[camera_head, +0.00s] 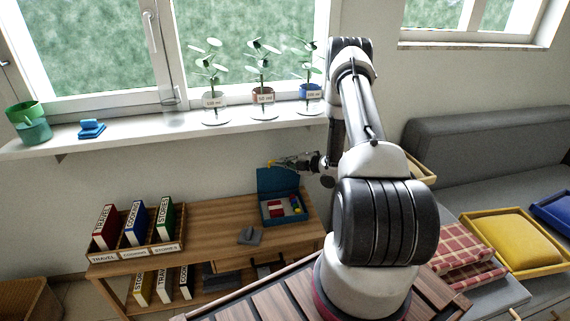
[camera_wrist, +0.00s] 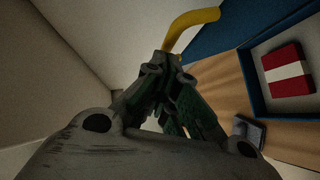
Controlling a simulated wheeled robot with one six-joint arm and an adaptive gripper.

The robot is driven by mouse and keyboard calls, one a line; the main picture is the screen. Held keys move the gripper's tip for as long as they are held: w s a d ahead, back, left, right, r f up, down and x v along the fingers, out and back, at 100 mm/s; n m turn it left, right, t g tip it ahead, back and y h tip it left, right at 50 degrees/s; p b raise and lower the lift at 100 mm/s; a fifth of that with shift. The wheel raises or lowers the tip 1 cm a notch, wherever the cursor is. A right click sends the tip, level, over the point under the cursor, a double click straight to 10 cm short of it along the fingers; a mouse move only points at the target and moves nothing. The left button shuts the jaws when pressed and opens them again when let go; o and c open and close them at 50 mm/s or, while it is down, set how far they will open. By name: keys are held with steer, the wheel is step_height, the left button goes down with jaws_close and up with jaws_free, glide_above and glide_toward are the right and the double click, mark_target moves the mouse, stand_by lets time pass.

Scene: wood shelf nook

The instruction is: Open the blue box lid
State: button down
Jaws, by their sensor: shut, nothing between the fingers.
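The blue box (camera_head: 284,208) stands on the wooden shelf unit in the head view, with its lid (camera_head: 278,181) raised upright at the back. A red and white block and small coloured items lie inside. In the wrist view the box (camera_wrist: 256,92) is at the right, with the lid (camera_wrist: 225,35) beside it and a yellow handle (camera_wrist: 190,25) on the lid. My gripper (camera_head: 274,164) is at the lid's top edge in the head view. In the wrist view my gripper (camera_wrist: 168,62) is shut and empty, close to the yellow handle; I cannot tell whether they touch.
A grey object (camera_head: 249,236) lies on the wooden top (camera_head: 205,218) left of the box. A book holder (camera_head: 136,250) with several labelled books stands farther left. Above, the window sill (camera_head: 150,132) carries potted plants. A yellow cushion tray (camera_head: 515,242) is at right.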

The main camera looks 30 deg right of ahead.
steer(key=w+d+r+m+g, duration=0.1)
steer(key=w+d, duration=0.1)
steer(key=w, duration=0.5)
steer(key=shift+r+g, duration=0.3)
steer(key=shift+g, duration=0.1)
steer(key=shift+s, duration=0.1)
